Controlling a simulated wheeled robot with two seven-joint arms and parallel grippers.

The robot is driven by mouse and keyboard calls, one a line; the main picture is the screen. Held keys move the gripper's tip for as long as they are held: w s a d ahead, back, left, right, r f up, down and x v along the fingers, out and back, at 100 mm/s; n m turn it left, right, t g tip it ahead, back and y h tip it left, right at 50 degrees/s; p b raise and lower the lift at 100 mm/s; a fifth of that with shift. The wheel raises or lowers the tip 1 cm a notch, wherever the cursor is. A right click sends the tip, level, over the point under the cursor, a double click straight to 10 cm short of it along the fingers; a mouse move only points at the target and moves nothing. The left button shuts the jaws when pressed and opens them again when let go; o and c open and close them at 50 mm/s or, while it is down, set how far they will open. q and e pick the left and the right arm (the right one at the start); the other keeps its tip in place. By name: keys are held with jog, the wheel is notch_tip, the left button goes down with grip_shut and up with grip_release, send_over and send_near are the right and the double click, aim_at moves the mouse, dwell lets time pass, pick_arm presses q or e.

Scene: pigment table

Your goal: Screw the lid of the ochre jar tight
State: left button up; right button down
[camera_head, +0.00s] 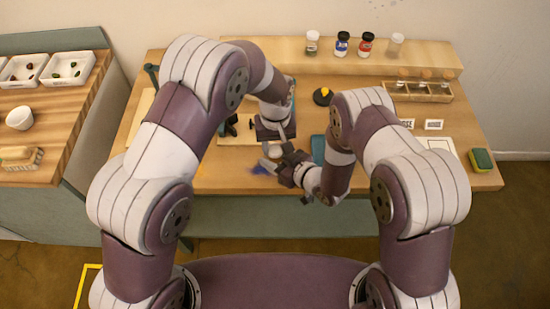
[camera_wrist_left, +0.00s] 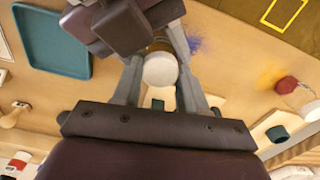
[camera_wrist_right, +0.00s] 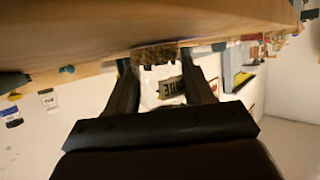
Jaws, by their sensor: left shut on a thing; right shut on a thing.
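The ochre jar is mostly hidden between my grippers in the head view. In the left wrist view its round white lid (camera_wrist_left: 160,72) sits between the fingers of my left gripper (camera_wrist_left: 158,85), with a brownish strip of the jar (camera_wrist_left: 160,46) beyond it. My left gripper (camera_head: 276,144) points down and is shut on the lid. My right gripper (camera_head: 270,160) comes in low from the side and is shut on the jar. In the right wrist view a brownish ridged part (camera_wrist_right: 155,53) shows between the fingers. Whether the lid is tight cannot be seen.
A teal tray (camera_head: 318,149) lies just right of the grippers. Blue powder (camera_head: 257,168) marks the tabletop near the front edge. A wooden rack (camera_head: 418,96) and a sponge (camera_head: 482,159) are on the right. Several jars stand on the back shelf (camera_head: 430,57).

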pick_arm(q)
jog(key=o, duration=1.2)
jog(key=shift+c, duration=0.2)
jog(key=shift+r, duration=2.3)
jog(key=shift+c, duration=0.5)
notch_tip(320, 180, up, 4)
jog(key=n, duration=0.3)
jog(key=shift+f, duration=0.25)
jog(key=shift+f, duration=0.15)
